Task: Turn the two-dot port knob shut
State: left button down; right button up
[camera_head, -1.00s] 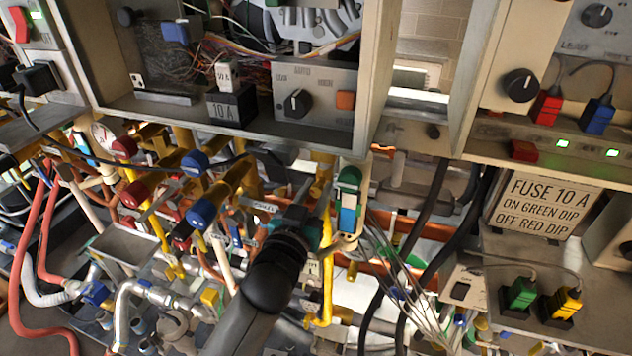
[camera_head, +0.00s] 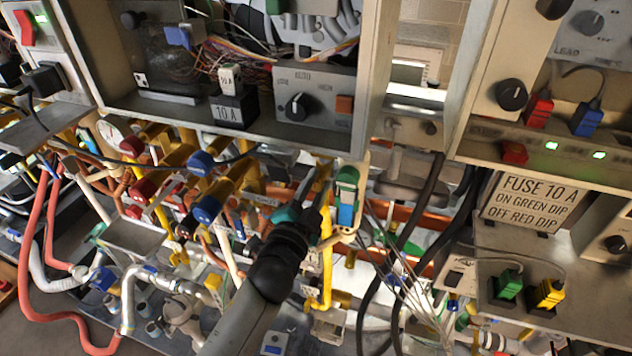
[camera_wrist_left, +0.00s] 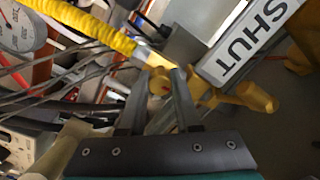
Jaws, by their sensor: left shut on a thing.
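My left gripper (camera_head: 316,182) reaches up from below among the yellow pipes in the head view. In the left wrist view its two fingers (camera_wrist_left: 160,75) are closed on a small yellow knob (camera_wrist_left: 161,85) with a reddish mark between them. I cannot make out dots on this knob, so I cannot tell whether it is the two-dot one. A white label reading SHUT (camera_wrist_left: 250,40) is beside the fingers in the wrist view. The knob is hidden behind the fingers in the head view. My right gripper is out of view.
Blue knobs (camera_head: 207,209) and red knobs (camera_head: 132,146) on yellow pipes stand left of my gripper. A green and blue fitting (camera_head: 346,195) is close on its right. The heater cabinet (camera_head: 250,140) overhangs above. Wires (camera_wrist_left: 70,80) and a gauge (camera_wrist_left: 22,28) crowd the wrist view.

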pick_arm(q)
jog(key=shift+m, duration=1.1)
jog(key=c, duration=0.6)
grip_release()
jog(key=shift+s+a, duration=0.2)
jog(key=shift+s, duration=0.4)
jog(key=v, duration=1.4)
